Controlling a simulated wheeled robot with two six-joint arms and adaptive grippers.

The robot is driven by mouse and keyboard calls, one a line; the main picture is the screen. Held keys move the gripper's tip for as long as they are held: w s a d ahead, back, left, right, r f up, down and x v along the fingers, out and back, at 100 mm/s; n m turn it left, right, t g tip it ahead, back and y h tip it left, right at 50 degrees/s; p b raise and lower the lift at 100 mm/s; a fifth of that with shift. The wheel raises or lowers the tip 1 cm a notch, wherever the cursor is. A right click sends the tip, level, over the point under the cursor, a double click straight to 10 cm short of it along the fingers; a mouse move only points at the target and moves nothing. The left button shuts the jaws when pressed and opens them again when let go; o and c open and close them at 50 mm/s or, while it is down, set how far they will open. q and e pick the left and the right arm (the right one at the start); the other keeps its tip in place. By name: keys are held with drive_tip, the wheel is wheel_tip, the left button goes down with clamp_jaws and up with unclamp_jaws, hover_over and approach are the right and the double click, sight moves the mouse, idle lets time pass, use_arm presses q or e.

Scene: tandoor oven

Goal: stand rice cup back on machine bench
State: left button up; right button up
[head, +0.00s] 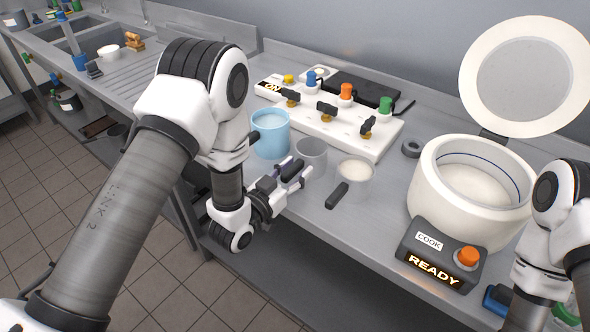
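A clear cup with white, rice-like contents (356,172) and a dark handle (337,195) appears upright on the steel bench (385,225), left of the cooker. A grey, empty-looking cup (312,155) stands just left of it, and a light blue container (270,138) is further left. My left gripper (294,171) is low by the bench's front edge, with its fingers pointing at the grey cup. Its fingertips overlap that cup's left side in the picture; I cannot tell whether they touch. My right arm enters at the lower right, but its gripper is not visible.
A white cooker (455,222) with a raised lid (528,77) and a READY control box (440,262) stands at the right. A white dispenser panel (375,143) with coloured knobs is behind the cups. A black ring (411,148) lies beside the cooker. A sink is far left.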

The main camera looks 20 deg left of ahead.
use_arm(q)
drive_tip(key=shift+r+p, duration=0.3)
drive_tip(key=shift+r, duration=0.1)
drive_tip(key=b+v, duration=0.3)
drive_tip(key=v, duration=0.9)
drive_tip(key=s+f+n+g+y, duration=0.1)
drive_tip(key=s+f+g, duration=0.2)
drive_tip(key=f, duration=0.4)
drive_tip(key=s+a+f+g+y, duration=0.1)
drive_tip(key=s+f+g+y, duration=0.2)
drive_tip(key=f, duration=0.4)
drive_tip(key=s+f+n+g, duration=0.1)
drive_tip(key=s+f+g, duration=0.3)
drive_tip(key=f, duration=0.3)
drive_tip(key=s+a+f+n+g+y, duration=0.1)
drive_tip(key=s+f+g, duration=0.2)
drive_tip(key=s, duration=0.3)
drive_tip(key=s+a+f+n+g+y, duration=0.1)
drive_tip(key=s+a+f+g, duration=0.1)
drive_tip(key=s, duration=0.4)
drive_tip(key=shift+s+f+g, duration=0.2)
drive_tip(key=shift+f+g, duration=0.4)
drive_tip(key=shift+g, duration=0.4)
